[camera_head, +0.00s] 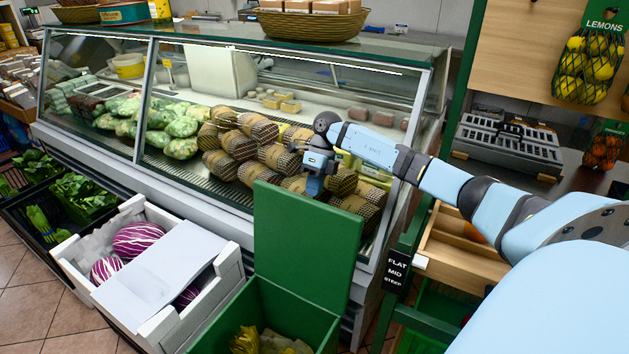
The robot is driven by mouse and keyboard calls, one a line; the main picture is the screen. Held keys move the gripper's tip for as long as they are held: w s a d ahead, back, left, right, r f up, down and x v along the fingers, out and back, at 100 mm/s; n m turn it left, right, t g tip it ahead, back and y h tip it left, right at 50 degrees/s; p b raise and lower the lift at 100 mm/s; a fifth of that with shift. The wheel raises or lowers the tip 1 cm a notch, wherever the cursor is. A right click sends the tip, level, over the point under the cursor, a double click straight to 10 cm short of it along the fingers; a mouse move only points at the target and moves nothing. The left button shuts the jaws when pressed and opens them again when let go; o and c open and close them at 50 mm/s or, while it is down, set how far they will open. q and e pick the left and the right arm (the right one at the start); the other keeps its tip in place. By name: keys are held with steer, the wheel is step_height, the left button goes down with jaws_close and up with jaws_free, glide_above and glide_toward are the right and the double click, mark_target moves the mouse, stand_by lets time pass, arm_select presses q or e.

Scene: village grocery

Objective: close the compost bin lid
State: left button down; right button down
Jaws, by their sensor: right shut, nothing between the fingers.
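The green compost bin (285,305) stands at the bottom middle of the head view. Its green lid (305,240) is open, standing nearly upright at the bin's back. Yellowish and pale scraps (262,342) show inside the bin. My right gripper (313,186) is shut and empty, just above the lid's top edge in the picture. Its tips come close to that edge; I cannot tell whether they touch it or how far behind it they are. My left gripper is not in view.
A glass display case (190,190) with wrapped produce stands right behind the lid. A white crate (165,325) with purple-striped produce sits left of the bin. A wooden drawer (455,255) and a small black sign (397,268) are at the right.

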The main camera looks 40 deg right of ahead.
mark_target(309, 206)
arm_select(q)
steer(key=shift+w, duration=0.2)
arm_select(e)
steer(key=shift+x, duration=2.65)
steer(key=shift+a+r, duration=0.1)
steer(key=shift+a, duration=0.05)
